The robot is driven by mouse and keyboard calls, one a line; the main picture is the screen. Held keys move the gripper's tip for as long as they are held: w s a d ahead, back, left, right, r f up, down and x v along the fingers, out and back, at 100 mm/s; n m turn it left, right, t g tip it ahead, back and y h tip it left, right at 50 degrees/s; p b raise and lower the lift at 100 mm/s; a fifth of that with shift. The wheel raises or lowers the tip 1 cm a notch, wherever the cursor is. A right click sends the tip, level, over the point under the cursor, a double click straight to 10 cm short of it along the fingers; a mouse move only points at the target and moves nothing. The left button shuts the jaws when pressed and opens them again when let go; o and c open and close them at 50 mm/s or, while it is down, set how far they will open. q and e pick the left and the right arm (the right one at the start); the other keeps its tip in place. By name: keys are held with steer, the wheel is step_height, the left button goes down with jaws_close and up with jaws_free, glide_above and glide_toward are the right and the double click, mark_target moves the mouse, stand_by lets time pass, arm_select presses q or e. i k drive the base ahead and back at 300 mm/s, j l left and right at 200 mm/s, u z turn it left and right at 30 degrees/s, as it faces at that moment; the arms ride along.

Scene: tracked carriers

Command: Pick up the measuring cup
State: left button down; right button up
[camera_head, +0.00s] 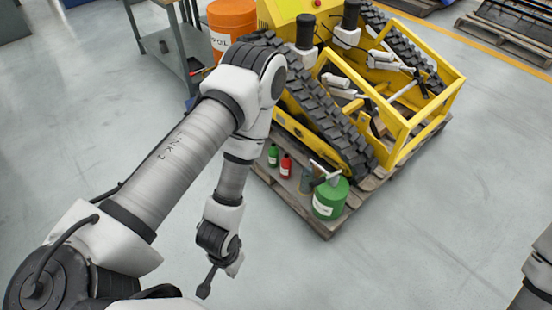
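I cannot make out a measuring cup for certain. A small bluish-grey, see-through-looking thing (306,181) stands on the pallet between a red bottle (286,166) and a green can (328,202); it may be the cup. My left arm comes in from the left, and its gripper (206,285) hangs over the floor, apart from the pallet, below and left of these things. One dark finger end shows, so I cannot tell whether it is open or shut. Part of my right arm shows at the lower right edge; its gripper is out of view.
A yellow tracked carrier (437,108) stands on a wooden pallet (325,232). A small green bottle (273,155) is left of the red one. An orange drum (232,20) and a grey table (165,40) stand behind my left arm. The floor right of the pallet is clear.

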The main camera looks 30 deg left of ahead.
mark_target(308, 174)
steer(key=i+j+z, duration=0.1)
steer(key=j, duration=0.25)
steer(key=i+j+z, duration=0.15)
steer(key=j, duration=0.2)
steer(key=i+j+z, duration=0.1)
steer(key=j, duration=0.3)
steer(key=i+j+z, duration=0.15)
steer(key=j, duration=0.2)
steer(key=i+j+z, duration=0.1)
steer(key=j, duration=0.3)
steer(key=i, duration=0.05)
